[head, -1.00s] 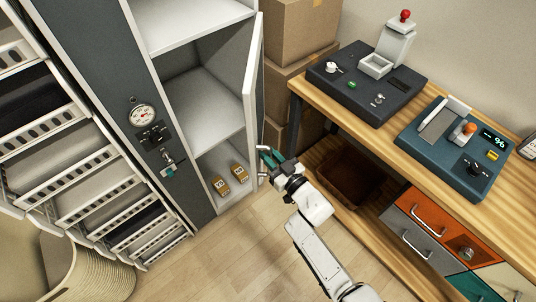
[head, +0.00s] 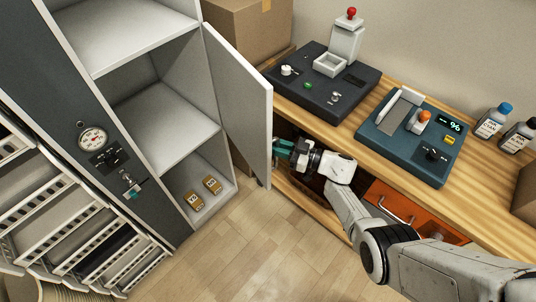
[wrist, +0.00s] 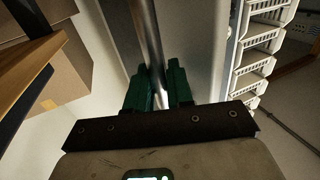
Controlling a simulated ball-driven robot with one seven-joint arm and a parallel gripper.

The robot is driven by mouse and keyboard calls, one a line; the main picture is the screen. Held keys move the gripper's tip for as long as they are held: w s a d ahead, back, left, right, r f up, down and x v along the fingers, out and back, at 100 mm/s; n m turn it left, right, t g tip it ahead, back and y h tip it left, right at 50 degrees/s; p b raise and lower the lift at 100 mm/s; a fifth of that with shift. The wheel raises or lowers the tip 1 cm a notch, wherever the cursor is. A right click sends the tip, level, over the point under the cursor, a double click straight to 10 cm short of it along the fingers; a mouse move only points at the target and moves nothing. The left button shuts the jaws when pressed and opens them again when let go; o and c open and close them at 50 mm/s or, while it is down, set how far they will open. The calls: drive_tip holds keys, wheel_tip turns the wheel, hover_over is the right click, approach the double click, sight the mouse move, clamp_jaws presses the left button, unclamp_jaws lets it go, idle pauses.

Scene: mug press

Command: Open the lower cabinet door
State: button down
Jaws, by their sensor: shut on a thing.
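The lower cabinet door (head: 240,100) is a white panel that stands swung out on the right side of the open cabinet, its inner face toward the head camera. My gripper (head: 278,150) is at the door's outer edge, on its far side, with the fingertips partly hidden by the door. In the wrist view, the green fingers of my gripper (wrist: 159,88) are shut around a metal bar handle (wrist: 148,40) that runs along the door's outer face. The head view does not show the handle clearly.
Inside the cabinet, two small labelled brown boxes (head: 203,192) sit on the bottom. The wooden workbench (head: 310,122) with an orange drawer (head: 400,207) stands close on the right, beside my arm. A slatted white rack (head: 70,225) is at the left. The floor in front is clear.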

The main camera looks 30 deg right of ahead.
drive_tip(key=shift+w+d+r+b, duration=0.15)
drive_tip(key=shift+w+d, duration=0.1)
drive_tip(key=shift+d, duration=0.3)
drive_tip(key=shift+w+d+r+b, duration=0.1)
drive_tip(key=shift+w+d+b, duration=0.1)
drive_tip(key=shift+d, duration=0.3)
drive_tip(key=c, duration=1.5)
unclamp_jaws()
drive_tip(key=shift+o, duration=0.9)
drive_tip(key=shift+w+a+f, duration=0.1)
drive_tip(key=shift+a, duration=0.1)
drive_tip(key=shift+o, duration=0.8)
drive_tip(key=shift+f, duration=0.1)
